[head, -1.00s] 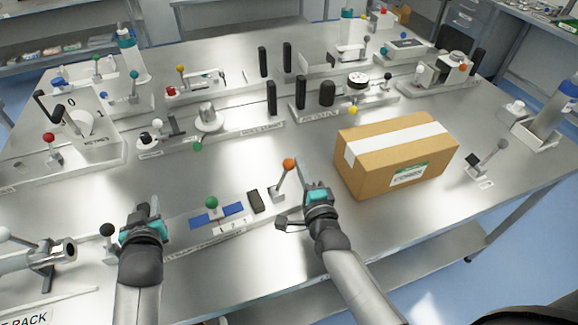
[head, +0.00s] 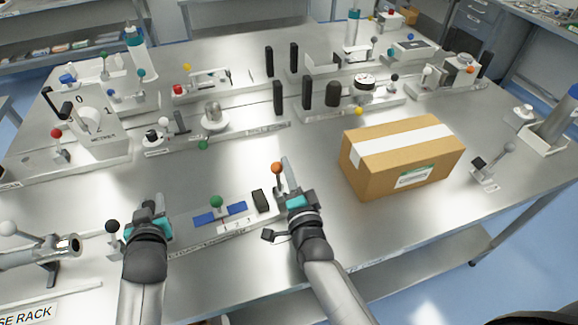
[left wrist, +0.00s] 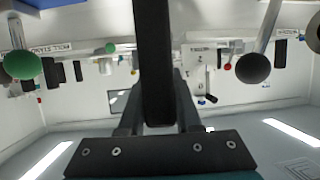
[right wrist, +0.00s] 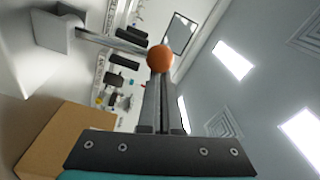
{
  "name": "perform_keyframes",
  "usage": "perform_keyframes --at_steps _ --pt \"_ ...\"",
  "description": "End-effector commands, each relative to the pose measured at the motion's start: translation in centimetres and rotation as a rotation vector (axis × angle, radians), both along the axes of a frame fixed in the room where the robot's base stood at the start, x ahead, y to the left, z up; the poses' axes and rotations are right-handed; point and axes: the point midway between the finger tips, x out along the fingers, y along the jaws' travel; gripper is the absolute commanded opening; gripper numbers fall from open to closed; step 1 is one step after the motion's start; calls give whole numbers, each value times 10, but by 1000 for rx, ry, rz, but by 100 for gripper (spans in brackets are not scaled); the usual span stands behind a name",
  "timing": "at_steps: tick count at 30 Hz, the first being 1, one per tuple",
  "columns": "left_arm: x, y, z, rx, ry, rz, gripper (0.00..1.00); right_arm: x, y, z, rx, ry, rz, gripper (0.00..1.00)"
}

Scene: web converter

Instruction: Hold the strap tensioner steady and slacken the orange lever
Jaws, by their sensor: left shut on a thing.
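The strap tensioner (head: 232,224) lies along the table's front, with a blue strip, a green-knobbed lever (head: 216,202) and a black block (head: 260,201). Its orange lever knob (head: 277,168) is at the right end. My left gripper (head: 149,208) is shut on a dark bar (left wrist: 152,50), which runs between its fingers in the left wrist view; its far end is not clear. My right gripper (head: 290,180) is close beside the orange lever on its right. In the right wrist view, its fingers are together and the orange knob (right wrist: 160,58) is at their tips; contact is unclear.
A cardboard box (head: 385,178) stands right of my right gripper. A black-knobbed lever (head: 112,226) is left of my left gripper. Several other fixtures with posts and knobs fill the back of the table. Bare table lies behind the tensioner.

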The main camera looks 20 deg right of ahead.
Motion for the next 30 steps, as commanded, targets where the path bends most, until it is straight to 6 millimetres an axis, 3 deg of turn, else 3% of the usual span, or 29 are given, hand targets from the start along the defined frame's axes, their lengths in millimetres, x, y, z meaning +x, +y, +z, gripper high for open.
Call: perform_keyframes --at_steps 1,12,30 --pt "-6 -2 -13 -3 31 -1 0 0 9 -1 -34 1 8 0" --pt "-6 -3 -13 -4 31 -1 0 -3 31 -3 -246 -19 8 0" --pt "-6 -3 -13 -5 31 0 0 -4 37 -4 -306 -24 8 0"
